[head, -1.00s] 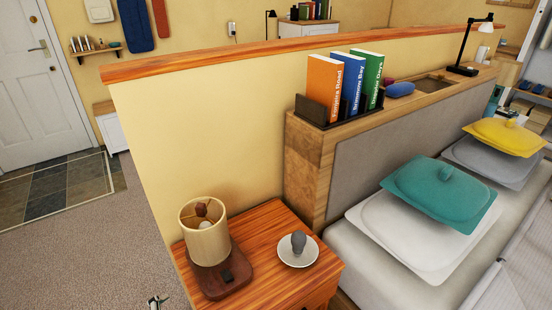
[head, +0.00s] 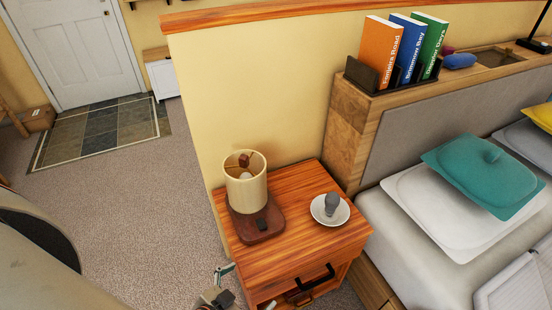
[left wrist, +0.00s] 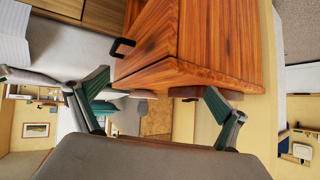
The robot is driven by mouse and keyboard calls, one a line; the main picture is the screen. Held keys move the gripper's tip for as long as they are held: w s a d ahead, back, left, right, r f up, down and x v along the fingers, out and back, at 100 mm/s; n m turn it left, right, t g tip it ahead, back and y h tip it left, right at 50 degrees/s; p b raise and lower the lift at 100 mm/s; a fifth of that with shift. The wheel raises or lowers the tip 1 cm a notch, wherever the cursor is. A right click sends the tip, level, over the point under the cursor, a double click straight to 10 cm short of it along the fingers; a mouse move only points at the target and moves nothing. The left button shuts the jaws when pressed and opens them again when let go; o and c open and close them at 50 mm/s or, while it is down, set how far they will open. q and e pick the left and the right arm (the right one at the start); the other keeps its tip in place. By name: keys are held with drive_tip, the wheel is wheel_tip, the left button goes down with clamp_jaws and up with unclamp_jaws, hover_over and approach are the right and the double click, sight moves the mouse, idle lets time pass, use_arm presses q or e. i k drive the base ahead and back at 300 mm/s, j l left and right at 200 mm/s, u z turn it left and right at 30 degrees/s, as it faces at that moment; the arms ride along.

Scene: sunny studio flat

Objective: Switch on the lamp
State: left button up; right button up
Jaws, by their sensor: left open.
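The lamp (head: 246,190) has a cream cylindrical shade and a dark wooden base (head: 258,222) with a small black switch (head: 262,224). It stands upright on the wooden nightstand (head: 290,240). The bulb inside the shade looks pale; no clear glow shows. My left gripper (head: 226,288) is low in the head view, in front of the nightstand and apart from the lamp. In the left wrist view my gripper (left wrist: 158,84) has its fingers spread and empty, with the nightstand (left wrist: 215,45) beyond them. The lamp is not clearly seen there. My right gripper is not in view.
A white saucer (head: 320,216) with a grey rounded object (head: 331,203) stands right of the lamp on the nightstand. A yellow partition wall (head: 260,90) rises behind. The bed with pillows (head: 430,205) is at the right. Carpet (head: 130,200) is clear at the left.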

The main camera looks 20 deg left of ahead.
sight(260, 223)
drive_tip(key=u, duration=0.9)
